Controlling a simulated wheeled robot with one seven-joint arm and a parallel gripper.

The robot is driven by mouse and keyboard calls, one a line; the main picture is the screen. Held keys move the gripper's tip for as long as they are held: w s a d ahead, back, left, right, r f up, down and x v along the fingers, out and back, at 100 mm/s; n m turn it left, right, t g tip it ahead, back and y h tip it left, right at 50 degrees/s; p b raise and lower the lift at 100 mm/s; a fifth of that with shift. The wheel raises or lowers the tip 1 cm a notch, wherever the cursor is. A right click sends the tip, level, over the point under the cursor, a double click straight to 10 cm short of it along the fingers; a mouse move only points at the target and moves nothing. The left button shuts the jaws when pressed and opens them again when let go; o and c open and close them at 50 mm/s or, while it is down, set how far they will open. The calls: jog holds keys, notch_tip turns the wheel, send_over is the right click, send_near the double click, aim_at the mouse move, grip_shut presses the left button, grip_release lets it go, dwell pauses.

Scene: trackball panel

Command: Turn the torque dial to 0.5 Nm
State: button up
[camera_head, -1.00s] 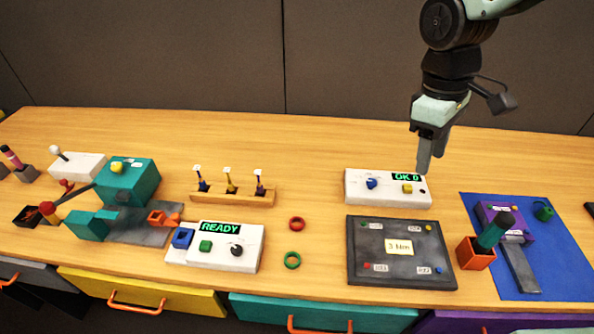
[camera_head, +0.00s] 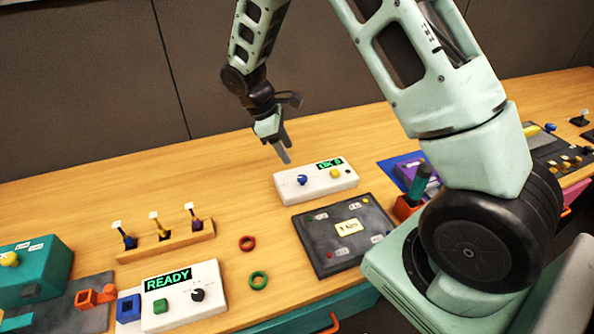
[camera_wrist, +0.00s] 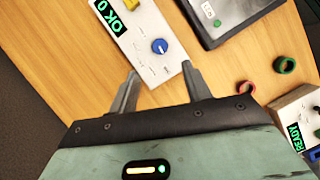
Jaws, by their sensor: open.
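A white panel (camera_head: 320,185) with a green "OK 0" display (camera_head: 330,163) stands on the table. It carries a blue dial (camera_head: 302,180) and a yellow knob (camera_head: 335,174). The blue dial (camera_wrist: 159,46) has a pale pointer mark and faint scale marks in the wrist view, too small to read. My gripper (camera_head: 284,155) is above the panel's back left side, pointing down. In the wrist view my gripper (camera_wrist: 160,72) is open and empty, with the dial ahead of the gap between its fingertips, apart from them.
A dark tray (camera_head: 310,255) with a card lies in front of the panel. A red ring (camera_head: 247,243) and a green ring (camera_head: 258,280) lie to its left. A white "READY" panel (camera_head: 190,310) with a black knob (camera_head: 198,295) is further left. A switch rack (camera_head: 170,246) stands behind it.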

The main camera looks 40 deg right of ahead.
aim_at(302, 177)
jog(key=p+x, duration=0.1)
jog(key=x, duration=0.8)
jog(key=shift+s+f, duration=0.15)
jog(key=shift+f, duration=0.05)
jog(key=c, duration=1)
